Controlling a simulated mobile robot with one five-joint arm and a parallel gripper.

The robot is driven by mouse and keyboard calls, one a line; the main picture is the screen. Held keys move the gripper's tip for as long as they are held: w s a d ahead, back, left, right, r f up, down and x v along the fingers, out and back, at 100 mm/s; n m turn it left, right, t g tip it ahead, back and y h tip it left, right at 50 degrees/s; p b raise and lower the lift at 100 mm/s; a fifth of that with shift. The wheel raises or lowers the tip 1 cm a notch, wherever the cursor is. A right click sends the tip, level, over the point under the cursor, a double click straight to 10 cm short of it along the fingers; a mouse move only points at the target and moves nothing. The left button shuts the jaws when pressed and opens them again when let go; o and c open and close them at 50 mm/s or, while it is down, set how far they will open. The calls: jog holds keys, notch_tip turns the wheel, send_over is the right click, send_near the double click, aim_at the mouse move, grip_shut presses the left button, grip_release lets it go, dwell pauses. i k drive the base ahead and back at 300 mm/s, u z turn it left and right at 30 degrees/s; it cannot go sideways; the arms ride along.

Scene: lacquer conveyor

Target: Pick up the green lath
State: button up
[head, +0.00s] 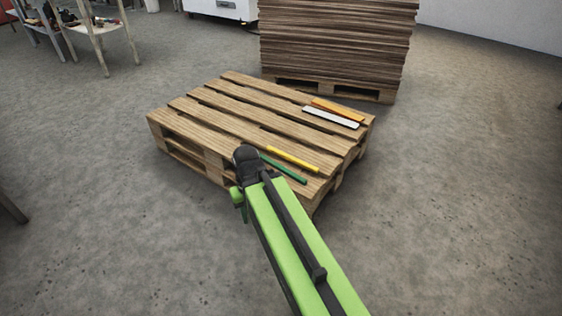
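The green lath (288,170) is a thin dark green strip lying on the slats of a wooden pallet (215,115), near the pallet's front right edge. Its left end lies close to the dark joint of my arm in the picture, and I cannot tell whether part of it is hidden there. A yellow lath (293,159) lies just behind it, roughly parallel and a little apart. My light green arm reaches up from the bottom of the picture to the pallet's front. The fingers of my gripper do not show.
A white lath (331,117) and an orange lath (338,110) lie together at the pallet's back right. A tall stack of brown boards (335,40) stands behind. A workbench (92,28) is at the upper left. The concrete floor around is clear.

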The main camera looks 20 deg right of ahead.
aim_at(301, 180)
jog(key=u, duration=0.35)
jog(key=i, duration=0.85)
jog(key=u, duration=0.65)
